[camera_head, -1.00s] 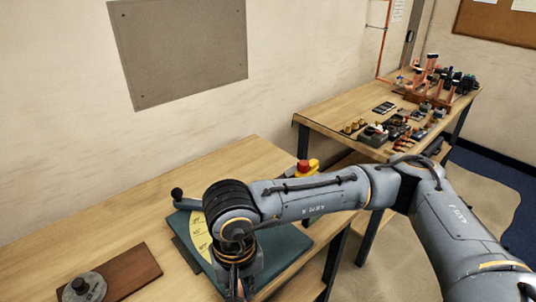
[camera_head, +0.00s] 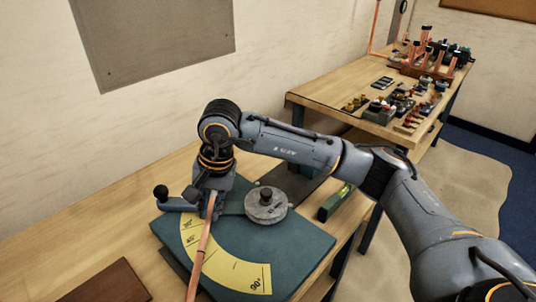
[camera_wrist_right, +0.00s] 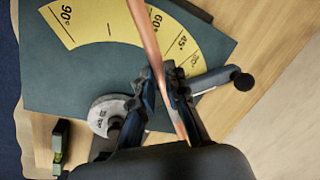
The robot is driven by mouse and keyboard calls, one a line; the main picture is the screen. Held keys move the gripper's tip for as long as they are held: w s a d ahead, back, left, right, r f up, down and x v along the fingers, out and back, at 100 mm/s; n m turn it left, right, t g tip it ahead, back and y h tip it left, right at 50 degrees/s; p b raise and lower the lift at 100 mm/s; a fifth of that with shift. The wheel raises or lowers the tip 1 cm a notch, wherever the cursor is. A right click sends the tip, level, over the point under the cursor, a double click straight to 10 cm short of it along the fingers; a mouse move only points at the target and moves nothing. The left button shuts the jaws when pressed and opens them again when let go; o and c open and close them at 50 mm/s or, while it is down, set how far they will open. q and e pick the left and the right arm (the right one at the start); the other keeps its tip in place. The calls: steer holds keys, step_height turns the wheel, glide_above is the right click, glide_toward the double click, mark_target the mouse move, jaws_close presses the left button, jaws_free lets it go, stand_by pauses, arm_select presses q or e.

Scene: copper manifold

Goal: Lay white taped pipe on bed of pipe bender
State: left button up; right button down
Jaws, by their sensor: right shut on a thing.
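The pipe bender (camera_head: 300,246) is a dark green plate with a yellow angle scale, a round grey former (camera_head: 267,206) and a lever (camera_head: 178,204) ending in a black knob. My right gripper (camera_head: 212,200) is over the plate, between the lever and the former. It is shut on a copper pipe (camera_head: 201,252) that runs across the scale toward the front. In the right wrist view, the fingers (camera_wrist_right: 160,88) pinch the pipe (camera_wrist_right: 148,38) from both sides. I cannot make out the white tape clearly, nor whether the pipe touches the plate. My left gripper is out of view.
A green level (camera_head: 336,202) lies right of the bender. A brown board (camera_head: 107,283) lies at the front left. A second table (camera_head: 320,103) behind holds tools, fittings and a copper manifold (camera_head: 432,58). The bench at left is mostly clear.

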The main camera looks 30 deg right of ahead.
steer(key=w+d+m+t+b, duration=0.15)
steer(key=w+d+m, duration=0.25)
steer(key=w+d, duration=0.5)
steer(key=w+d+m+t+b, duration=0.1)
steer(key=w+d+m+t, duration=0.25)
steer(key=d, duration=0.95)
steer(key=shift+m+g, duration=0.3)
steer(key=shift+m, duration=0.15)
steer(key=f+b, duration=0.2)
steer(key=f, duration=0.1)
steer(key=f+b, duration=0.2)
steer(key=f, duration=0.1)
steer(key=f+b, duration=0.2)
steer(key=f, duration=0.2)
steer(key=shift+w, duration=0.25)
steer(key=shift+w+d+b, duration=0.25)
steer(key=shift+d+b, duration=0.05)
steer(key=shift+d, duration=0.4)
steer(key=c, duration=1.3)
jaws_free()
steer(key=shift+o, duration=0.5)
